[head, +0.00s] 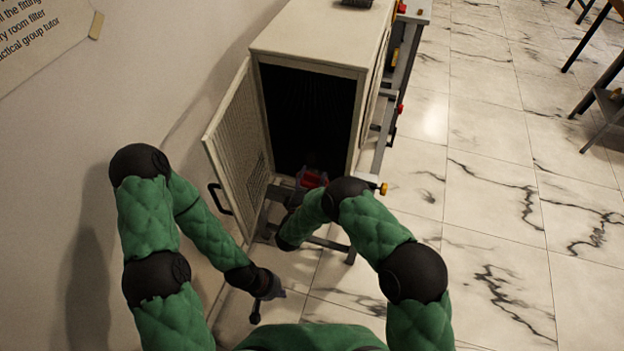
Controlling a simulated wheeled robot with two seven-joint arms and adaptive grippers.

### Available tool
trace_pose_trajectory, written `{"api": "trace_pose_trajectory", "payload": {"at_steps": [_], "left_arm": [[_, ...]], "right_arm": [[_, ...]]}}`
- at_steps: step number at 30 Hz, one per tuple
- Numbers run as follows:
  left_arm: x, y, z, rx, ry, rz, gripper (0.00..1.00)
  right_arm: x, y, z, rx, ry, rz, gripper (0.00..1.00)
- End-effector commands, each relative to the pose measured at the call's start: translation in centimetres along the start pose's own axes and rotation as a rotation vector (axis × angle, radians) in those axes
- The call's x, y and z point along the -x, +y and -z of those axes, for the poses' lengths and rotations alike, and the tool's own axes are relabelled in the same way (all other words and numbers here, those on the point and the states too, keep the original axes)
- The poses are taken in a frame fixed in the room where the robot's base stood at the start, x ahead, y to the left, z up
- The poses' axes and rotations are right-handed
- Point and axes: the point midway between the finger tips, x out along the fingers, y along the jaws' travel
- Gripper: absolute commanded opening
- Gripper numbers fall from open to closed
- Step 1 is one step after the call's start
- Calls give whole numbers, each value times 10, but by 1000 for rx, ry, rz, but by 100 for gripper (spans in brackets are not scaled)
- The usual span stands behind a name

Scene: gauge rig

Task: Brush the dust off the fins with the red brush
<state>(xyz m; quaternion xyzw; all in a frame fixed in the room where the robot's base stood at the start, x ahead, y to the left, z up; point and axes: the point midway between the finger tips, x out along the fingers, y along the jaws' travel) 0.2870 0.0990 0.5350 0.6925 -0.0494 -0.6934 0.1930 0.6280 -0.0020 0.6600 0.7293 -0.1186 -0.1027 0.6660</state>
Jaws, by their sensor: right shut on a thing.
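The fins (306,112) are inside the open cabinet, very dark, with only faint upright lines showing; dust on them cannot be made out. The red brush (313,179) shows as a small red block at the bottom of the cabinet opening. My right gripper (309,184) is shut on it, partly hidden behind my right arm. Whether the brush touches the fins cannot be told. My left gripper (268,306) is open and empty, low in front of the cabinet and apart from it.
The pale cabinet (314,42) stands on a grey frame beside the wall. Its mesh door (237,150), with a black handle (220,199), hangs open at the left. Red and yellow knobs (383,188) stick out at the right.

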Motion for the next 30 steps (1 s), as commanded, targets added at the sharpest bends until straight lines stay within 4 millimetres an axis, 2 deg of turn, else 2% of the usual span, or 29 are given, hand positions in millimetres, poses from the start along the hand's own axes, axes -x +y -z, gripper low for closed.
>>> {"api": "trace_pose_trajectory", "payload": {"at_steps": [30], "left_arm": [[1, 0, 0, 0, 0, 0, 0]], "right_arm": [[-15, 2, 0, -1, 0, -1, 39]]}}
